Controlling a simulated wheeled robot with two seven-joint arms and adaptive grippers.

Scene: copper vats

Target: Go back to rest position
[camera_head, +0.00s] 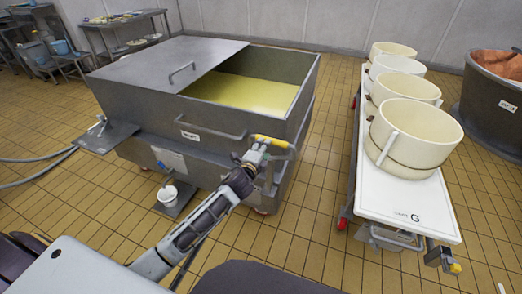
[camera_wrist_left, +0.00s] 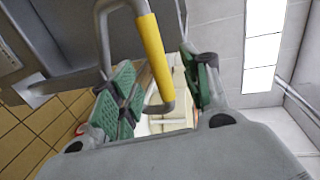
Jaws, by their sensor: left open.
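My left gripper (camera_head: 258,150) is at the front right corner of the grey steel vat (camera_head: 150,122), next to a yellow-gripped handle (camera_head: 270,141). In the left wrist view the green-padded fingers of the left gripper (camera_wrist_left: 165,82) are spread apart. The yellow handle (camera_wrist_left: 154,50) shows between them, and the fingers do not look closed on it. I cannot tell whether they touch it. My left arm reaches forward from the lower left. My right gripper is not in view.
The vat holds yellow liquid (camera_head: 245,92) under a half-covering lid (camera_head: 165,62). A white cart (camera_head: 400,205) with several cream tubs (camera_head: 415,135) stands at right. A dark round vat (camera_head: 490,105) is far right. A white bucket (camera_head: 168,195) sits before the steel vat. Tiled floor is open between vat and cart.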

